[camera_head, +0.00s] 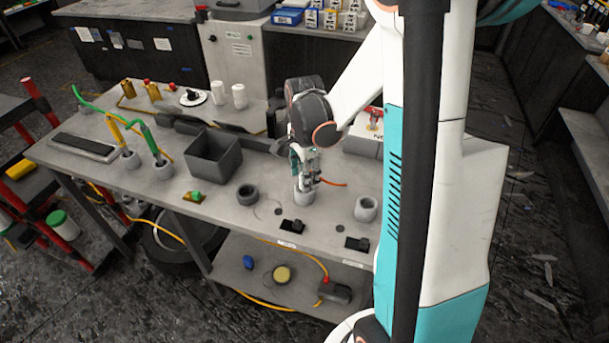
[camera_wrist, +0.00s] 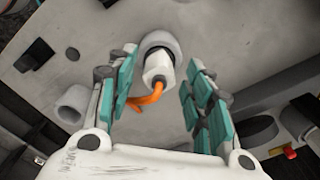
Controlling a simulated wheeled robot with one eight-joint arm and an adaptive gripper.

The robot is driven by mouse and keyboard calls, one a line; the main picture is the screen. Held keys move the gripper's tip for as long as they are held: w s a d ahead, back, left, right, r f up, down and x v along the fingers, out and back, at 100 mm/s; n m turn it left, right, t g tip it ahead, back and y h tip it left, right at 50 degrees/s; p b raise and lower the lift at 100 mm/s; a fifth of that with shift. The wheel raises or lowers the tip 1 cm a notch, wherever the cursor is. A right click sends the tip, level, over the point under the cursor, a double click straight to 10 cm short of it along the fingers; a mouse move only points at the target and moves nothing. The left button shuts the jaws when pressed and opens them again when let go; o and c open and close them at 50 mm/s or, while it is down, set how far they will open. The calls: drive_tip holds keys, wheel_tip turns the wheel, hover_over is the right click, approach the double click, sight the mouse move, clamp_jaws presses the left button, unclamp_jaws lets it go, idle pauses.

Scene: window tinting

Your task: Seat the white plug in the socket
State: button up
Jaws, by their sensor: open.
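The white plug (camera_wrist: 157,68) with its orange cable (camera_wrist: 150,97) stands at the mouth of a light grey round socket (camera_wrist: 160,43) in the wrist view. Its front end is hidden inside the collar, so I cannot tell how deep it sits. My gripper (camera_wrist: 158,100) is open, with one teal-padded finger on each side of the plug and visible gaps to both. In the head view my gripper (camera_head: 308,180) points down over the socket (camera_head: 303,196) on the bench, and the orange cable (camera_head: 332,184) runs out to the right. There the gripper mostly hides the plug.
A second light grey socket (camera_head: 366,208) stands to the right on the bench, and a dark ring (camera_head: 247,194) to the left. Black switches (camera_head: 292,226) sit along the front edge. A grey bin (camera_head: 213,155) stands further left. Green and yellow cables rise at the far left.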

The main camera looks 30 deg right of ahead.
wheel_tip(320, 180, up, 11)
drive_tip(key=p, duration=0.2)
drive_tip(key=shift+p, duration=0.4)
